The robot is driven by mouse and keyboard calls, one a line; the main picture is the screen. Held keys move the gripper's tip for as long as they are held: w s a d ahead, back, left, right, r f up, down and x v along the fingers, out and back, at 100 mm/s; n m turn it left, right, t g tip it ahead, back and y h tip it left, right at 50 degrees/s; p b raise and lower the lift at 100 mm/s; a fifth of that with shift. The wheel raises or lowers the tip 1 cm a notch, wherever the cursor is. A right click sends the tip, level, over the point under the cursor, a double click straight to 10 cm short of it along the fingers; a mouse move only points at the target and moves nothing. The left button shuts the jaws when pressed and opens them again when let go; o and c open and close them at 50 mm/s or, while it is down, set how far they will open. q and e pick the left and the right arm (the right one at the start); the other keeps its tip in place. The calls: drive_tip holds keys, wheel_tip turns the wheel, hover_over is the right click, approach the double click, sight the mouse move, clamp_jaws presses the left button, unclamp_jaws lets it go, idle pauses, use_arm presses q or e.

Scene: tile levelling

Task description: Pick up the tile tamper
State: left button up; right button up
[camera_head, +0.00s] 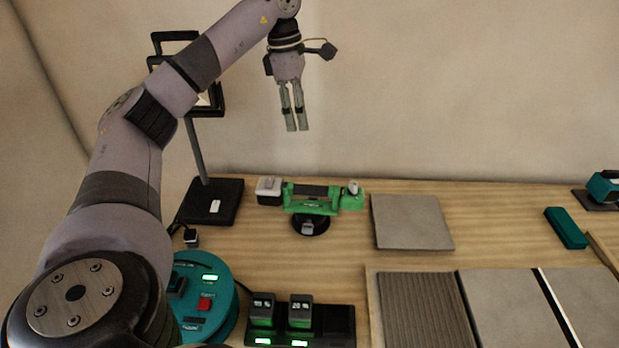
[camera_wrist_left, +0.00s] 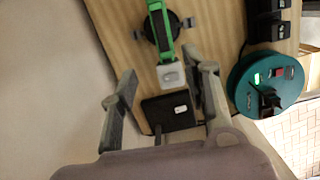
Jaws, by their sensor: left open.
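The tile tamper (camera_head: 311,191) appears to be the green tool with a dark handle, a grey-white block at its left end and a round black pad below. It stands on the wooden workbench near the wall. In the left wrist view the tile tamper (camera_wrist_left: 164,40) is at the top, partly cut off by the frame edge. My left gripper (camera_head: 295,128) is open and empty, pointing down, well above the bench. Its fingers (camera_wrist_left: 166,80) also show in the left wrist view, apart from the tool. My right gripper is not in view.
A lamp base (camera_head: 212,203) stands left of the tool. A teal round device (camera_head: 215,312) and a battery charger (camera_head: 330,325) are in front. A grey tile (camera_head: 412,222) lies to the right. A teal block (camera_head: 566,228) lies further right.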

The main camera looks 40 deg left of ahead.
use_arm(q)
drive_tip(key=b, duration=0.5)
hover_over(309, 187)
drive_tip(key=s+a, duration=0.1)
drive_tip(key=a, duration=0.1)
wheel_tip(309, 187, down, 5)
drive_tip(key=f, duration=0.4)
drive_tip(key=d+f, duration=0.1)
drive_tip(key=f, duration=0.6)
drive_tip(key=shift+w+d+f, duration=0.25)
drive_tip(key=shift+w+f, duration=0.1)
drive_tip(key=f, duration=0.3)
drive_tip(key=f+p, duration=0.1)
drive_tip(key=f, duration=0.1)
drive_tip(key=shift+w+d+f, duration=0.15)
drive_tip(key=shift+w+d, duration=0.05)
drive_tip(key=shift+d, duration=0.1)
drive_tip(key=shift+f, duration=0.35)
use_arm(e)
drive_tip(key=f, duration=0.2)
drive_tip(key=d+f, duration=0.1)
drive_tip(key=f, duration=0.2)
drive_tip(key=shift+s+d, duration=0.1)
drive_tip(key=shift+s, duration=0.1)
use_arm(q)
drive_tip(key=shift+f, duration=0.2)
